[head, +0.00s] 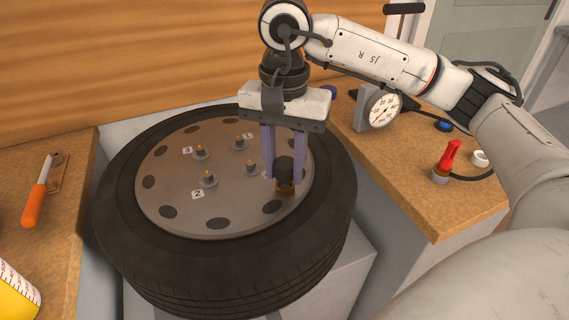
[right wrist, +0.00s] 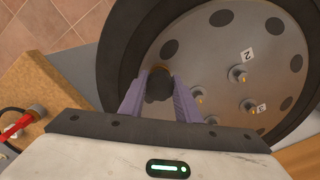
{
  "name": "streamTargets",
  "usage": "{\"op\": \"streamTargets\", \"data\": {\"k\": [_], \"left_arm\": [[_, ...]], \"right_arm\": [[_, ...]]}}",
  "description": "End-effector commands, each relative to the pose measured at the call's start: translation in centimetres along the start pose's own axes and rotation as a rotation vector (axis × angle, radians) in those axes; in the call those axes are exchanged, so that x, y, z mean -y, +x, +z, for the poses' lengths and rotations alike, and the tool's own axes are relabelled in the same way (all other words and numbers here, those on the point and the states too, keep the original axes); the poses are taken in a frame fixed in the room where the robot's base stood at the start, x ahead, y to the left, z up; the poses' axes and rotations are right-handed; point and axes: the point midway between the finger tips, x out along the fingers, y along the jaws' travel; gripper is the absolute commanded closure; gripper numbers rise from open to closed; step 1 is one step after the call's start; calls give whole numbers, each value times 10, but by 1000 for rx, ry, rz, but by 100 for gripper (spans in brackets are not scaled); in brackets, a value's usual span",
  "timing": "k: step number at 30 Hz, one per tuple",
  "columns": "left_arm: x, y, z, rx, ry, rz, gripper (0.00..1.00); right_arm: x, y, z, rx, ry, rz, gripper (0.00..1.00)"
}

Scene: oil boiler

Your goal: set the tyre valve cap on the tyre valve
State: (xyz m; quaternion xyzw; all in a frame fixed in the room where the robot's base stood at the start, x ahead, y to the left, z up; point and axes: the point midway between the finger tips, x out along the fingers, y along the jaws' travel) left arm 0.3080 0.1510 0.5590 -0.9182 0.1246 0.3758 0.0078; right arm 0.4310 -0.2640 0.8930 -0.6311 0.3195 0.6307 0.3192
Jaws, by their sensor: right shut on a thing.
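My right gripper (head: 284,178) points down over the right front part of the wheel's grey disc. Its two purple fingers are shut on a dark faceted cap (head: 284,165). Directly below the cap is a brass-coloured round piece (head: 285,188); I cannot tell whether it is part of the cap or a separate seat. In the right wrist view the dark cap (right wrist: 158,86) sits between the fingertips, with a brass edge beyond it. Several valves with brass tips stand upright on the disc, among them one by label 2 (head: 208,180) and one by label 3 (head: 200,153). My left gripper is not in view.
The black tyre (head: 130,235) lies flat around the disc (head: 240,215). A pressure gauge (head: 384,108) and a red-handled fitting (head: 449,158) with a hose are on the right bench. An orange-handled screwdriver (head: 36,200) lies on the left bench. The disc's left half is free of my gripper.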

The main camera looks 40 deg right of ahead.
Motion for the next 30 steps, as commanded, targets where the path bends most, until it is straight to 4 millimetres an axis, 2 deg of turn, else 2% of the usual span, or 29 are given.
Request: {"op": "streamTargets", "data": {"k": [18,30], "left_arm": [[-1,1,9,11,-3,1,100],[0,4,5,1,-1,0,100]], "right_arm": [[0,1,0,0,0,-1,92],[0,2,0,0,0,0,92]]}}
